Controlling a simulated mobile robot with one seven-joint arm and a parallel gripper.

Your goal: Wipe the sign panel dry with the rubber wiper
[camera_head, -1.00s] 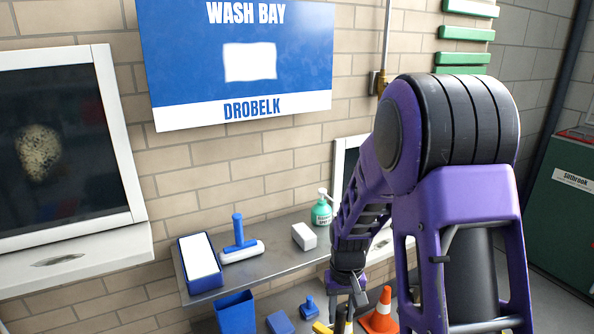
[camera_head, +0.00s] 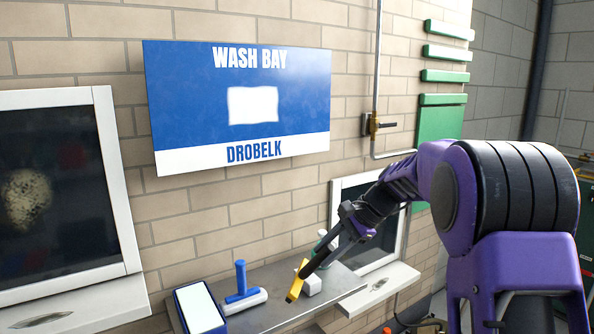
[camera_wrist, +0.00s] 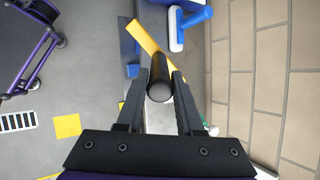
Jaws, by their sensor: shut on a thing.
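The sign panel (camera_head: 200,95) hangs on the brick wall. It is blue with a white lower band, a blank white rectangle in its middle, and "WASH BAY" and "DROBELK" lettering. I cannot tell whether its surface is wet. My gripper (camera_wrist: 166,78) is shut on the dark round handle of the rubber wiper (camera_wrist: 160,85). The wiper's yellow head (camera_head: 299,276) shows in the head view, tilted, below and right of the panel and apart from it. The yellow bar lies beyond the handle in the wrist view.
A pipe valve (camera_head: 374,125) is right of the panel. Wall between shelf and panel is clear.

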